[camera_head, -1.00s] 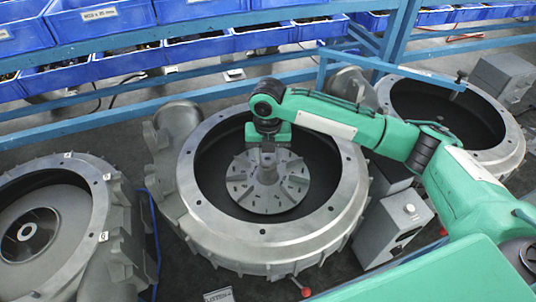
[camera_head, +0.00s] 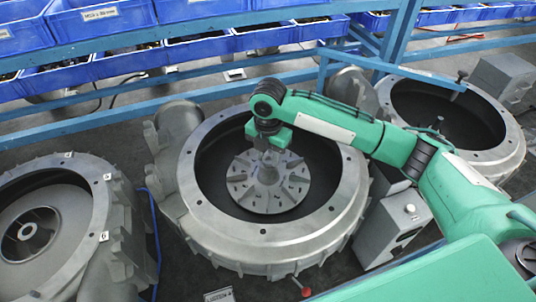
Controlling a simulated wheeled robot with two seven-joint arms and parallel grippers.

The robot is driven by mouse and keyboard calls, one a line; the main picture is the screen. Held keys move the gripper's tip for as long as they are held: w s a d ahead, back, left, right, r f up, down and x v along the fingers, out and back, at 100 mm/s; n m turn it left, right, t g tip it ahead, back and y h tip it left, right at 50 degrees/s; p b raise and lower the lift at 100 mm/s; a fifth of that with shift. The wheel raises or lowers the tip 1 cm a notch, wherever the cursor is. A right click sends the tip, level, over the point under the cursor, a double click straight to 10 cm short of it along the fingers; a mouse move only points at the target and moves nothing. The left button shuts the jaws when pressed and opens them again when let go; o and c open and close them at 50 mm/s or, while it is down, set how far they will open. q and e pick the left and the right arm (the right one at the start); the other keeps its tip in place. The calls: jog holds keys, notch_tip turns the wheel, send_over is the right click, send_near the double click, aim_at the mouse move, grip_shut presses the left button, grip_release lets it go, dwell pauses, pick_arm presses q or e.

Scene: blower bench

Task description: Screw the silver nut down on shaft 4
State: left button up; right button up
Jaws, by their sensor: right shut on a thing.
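My right gripper (camera_head: 269,147) points down over the middle blower housing (camera_head: 335,215), at the centre of its slotted grey disc (camera_head: 268,195). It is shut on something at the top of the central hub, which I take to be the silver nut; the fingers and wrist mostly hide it. The shaft under it is hidden too, and no number 4 is readable. The disc lies inside the dark round opening of the housing. My left gripper is not in view.
A blower housing with an impeller (camera_head: 32,232) stands at the left. Another open housing (camera_head: 440,110) stands at the right under a blue frame. A grey box (camera_head: 395,228) with a knob stands close to the middle housing. Blue bins (camera_head: 100,18) line the back rack.

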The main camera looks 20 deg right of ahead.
jog(key=m, duration=0.4)
jog(key=shift+m, duration=0.4)
jog(key=m, duration=0.4)
jog(key=shift+f, duration=0.1)
jog(key=m, duration=1)
jog(key=o, duration=0.8)
jog(key=shift+o, duration=0.2)
jog(key=shift+d, duration=0.1)
